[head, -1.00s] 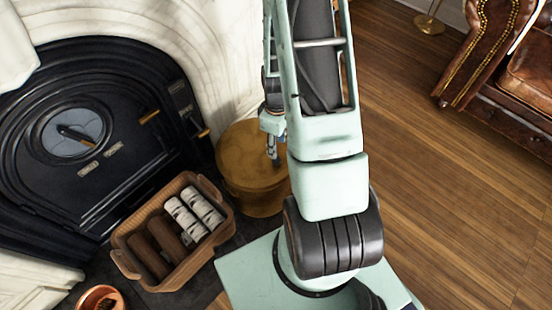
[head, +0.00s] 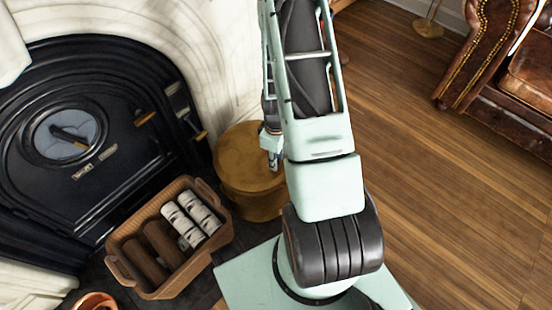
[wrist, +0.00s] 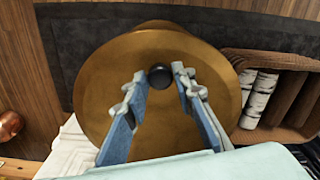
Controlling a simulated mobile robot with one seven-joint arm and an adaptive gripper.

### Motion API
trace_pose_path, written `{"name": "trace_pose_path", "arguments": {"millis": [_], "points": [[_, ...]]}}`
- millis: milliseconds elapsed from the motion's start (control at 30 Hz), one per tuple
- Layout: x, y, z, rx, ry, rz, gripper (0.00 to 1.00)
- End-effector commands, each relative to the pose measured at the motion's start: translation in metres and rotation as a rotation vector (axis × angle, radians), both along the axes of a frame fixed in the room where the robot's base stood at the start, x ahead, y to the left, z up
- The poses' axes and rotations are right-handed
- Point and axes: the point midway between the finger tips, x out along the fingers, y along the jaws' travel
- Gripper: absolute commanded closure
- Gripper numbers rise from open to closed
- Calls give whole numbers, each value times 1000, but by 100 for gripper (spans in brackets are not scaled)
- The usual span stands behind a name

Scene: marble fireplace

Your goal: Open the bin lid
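The bin (head: 248,170) is a round brass-coloured container on the floor beside the fireplace, partly hidden by my arm in the head view. Its lid (wrist: 110,75) fills the middle of the wrist view and is down on the bin. A round black knob (wrist: 159,76) stands at the lid's centre. My gripper (wrist: 157,82) is open over the lid, one finger on each side of the knob, with gaps showing between.
A wicker basket (head: 125,268) with logs stands left of the bin on the dark hearth. The black fireplace (head: 70,180) and white marble surround (head: 215,60) are behind. A copper pot (head: 95,301) is at the lower left. Wooden floor (head: 440,190) is open to the right.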

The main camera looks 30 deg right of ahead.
Motion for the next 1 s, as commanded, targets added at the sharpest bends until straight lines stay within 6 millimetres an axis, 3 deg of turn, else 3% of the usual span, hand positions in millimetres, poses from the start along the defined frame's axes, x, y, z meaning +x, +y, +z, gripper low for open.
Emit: {"name": "trace_pose_path", "arguments": {"millis": [200,667,1000], "points": [[0,0,0,0,0,0,100],[2,1,8,-8,20,3,100],[16,6,47,-49,131,2,100]]}}
